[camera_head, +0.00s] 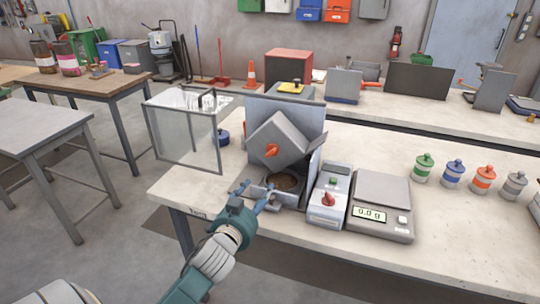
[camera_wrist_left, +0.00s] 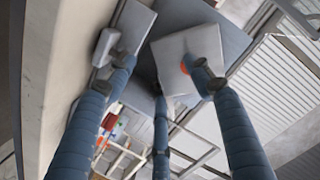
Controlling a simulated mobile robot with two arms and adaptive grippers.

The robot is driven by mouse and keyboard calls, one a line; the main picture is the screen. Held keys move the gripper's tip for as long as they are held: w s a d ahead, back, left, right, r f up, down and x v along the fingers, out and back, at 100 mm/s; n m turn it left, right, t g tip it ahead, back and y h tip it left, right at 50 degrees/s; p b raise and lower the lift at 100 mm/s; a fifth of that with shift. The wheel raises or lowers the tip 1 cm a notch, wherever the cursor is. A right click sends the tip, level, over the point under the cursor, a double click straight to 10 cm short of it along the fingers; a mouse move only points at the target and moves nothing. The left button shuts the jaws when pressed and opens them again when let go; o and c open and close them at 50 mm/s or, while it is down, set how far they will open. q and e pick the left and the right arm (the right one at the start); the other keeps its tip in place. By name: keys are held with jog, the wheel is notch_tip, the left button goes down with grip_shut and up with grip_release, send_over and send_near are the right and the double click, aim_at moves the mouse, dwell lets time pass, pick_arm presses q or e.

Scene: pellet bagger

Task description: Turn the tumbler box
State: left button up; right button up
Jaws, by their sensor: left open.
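The tumbler box (camera_head: 272,136) is a grey box, tilted on its corner, in an open grey frame at the table's front left. An orange knob (camera_head: 271,150) is on its front face. Below it, a tray (camera_head: 286,181) holds brown material. My left gripper (camera_head: 256,194) is open and empty, low in front of the frame, below the knob. The left wrist view shows the box's face (camera_wrist_left: 205,42) beyond the spread fingers; one finger partly covers the orange knob (camera_wrist_left: 184,68). Contact cannot be told. My right gripper is not in view.
Right of the frame stand a grey unit with a red knob (camera_head: 328,199) and a scale (camera_head: 381,226) reading 0.0. Several lidded jars (camera_head: 453,173) stand further right. The table front right is clear.

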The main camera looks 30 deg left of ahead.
pick_arm(q)
jog(key=t, duration=0.2)
send_near(270, 154)
jog(key=shift+m, duration=0.4)
jog(key=p+x, duration=0.1)
jog(key=x, duration=0.9)
jog(key=shift+w+a+f+p, duration=0.1)
jog(key=shift+w+p, duration=0.1)
jog(key=shift+p, duration=0.2)
grip_shut()
